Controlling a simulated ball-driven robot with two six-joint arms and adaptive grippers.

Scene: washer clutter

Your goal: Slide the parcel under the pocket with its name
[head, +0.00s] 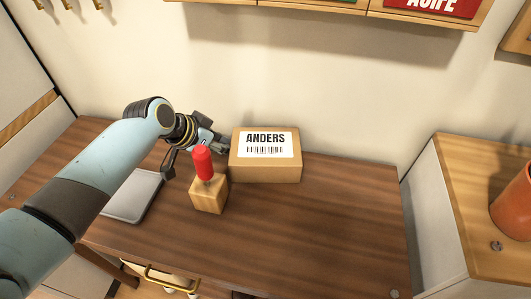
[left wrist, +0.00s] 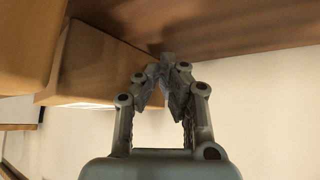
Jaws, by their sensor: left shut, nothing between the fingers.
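The parcel (head: 266,168) is a cardboard box with a white label reading ANDERS and a barcode. It stands upright on the dark wooden table near the back wall. My left gripper (head: 218,143) is shut and empty at the parcel's left end, partly behind the red-handled block; I cannot tell whether it touches the parcel. In the left wrist view my gripper's fingertips (left wrist: 163,78) meet beside a cardboard-coloured box face (left wrist: 95,65). Wall pockets (head: 312,13) run along the top edge; one red card (head: 440,6) reads AOIFE, cut off. No ANDERS pocket name is visible. My right gripper is out of view.
A wooden block (head: 209,197) with a red handle (head: 202,161) stands just in front of my left gripper. A grey flat tray (head: 131,197) lies left of it. The table's right half (head: 350,210) is clear. A terracotta pot (head: 513,205) stands on the right-hand cabinet.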

